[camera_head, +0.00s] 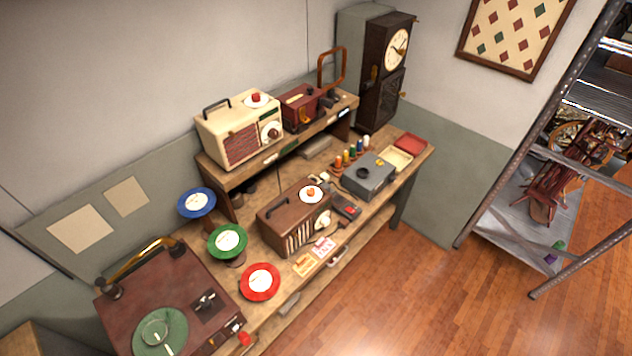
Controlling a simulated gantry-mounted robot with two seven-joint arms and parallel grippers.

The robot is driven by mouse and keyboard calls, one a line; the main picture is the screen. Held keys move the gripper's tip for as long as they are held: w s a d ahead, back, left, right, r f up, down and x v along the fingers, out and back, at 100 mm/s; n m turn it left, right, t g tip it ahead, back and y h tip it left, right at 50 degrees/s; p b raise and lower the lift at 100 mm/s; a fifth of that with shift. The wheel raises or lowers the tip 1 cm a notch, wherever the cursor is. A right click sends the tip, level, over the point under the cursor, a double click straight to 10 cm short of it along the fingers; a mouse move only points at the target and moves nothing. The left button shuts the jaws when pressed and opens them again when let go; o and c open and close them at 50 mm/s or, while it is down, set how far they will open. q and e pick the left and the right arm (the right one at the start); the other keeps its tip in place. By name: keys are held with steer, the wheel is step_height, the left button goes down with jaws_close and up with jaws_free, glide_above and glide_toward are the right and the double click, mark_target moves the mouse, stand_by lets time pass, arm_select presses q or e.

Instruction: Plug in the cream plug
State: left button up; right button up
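Neither of my grippers is in view. I cannot single out the cream plug with certainty; a small cream piece (319,179) lies behind the brown radio, too small to identify. A grey box (369,178) with a dark round fitting and a yellow piece on top stands on the bench, right of the brown radio (294,218). Whether the dark fitting is a socket I cannot tell. A cream radio (238,130) stands on the raised shelf behind. No plug can be seen seated in anything.
The wooden bench (262,322) also holds colored discs on stands, a dark red record player (165,295), several spools (352,152) and a small dark red device (345,206). A clock (385,70) stands at the back. A metal rack (520,235) is at right; the floor between is clear.

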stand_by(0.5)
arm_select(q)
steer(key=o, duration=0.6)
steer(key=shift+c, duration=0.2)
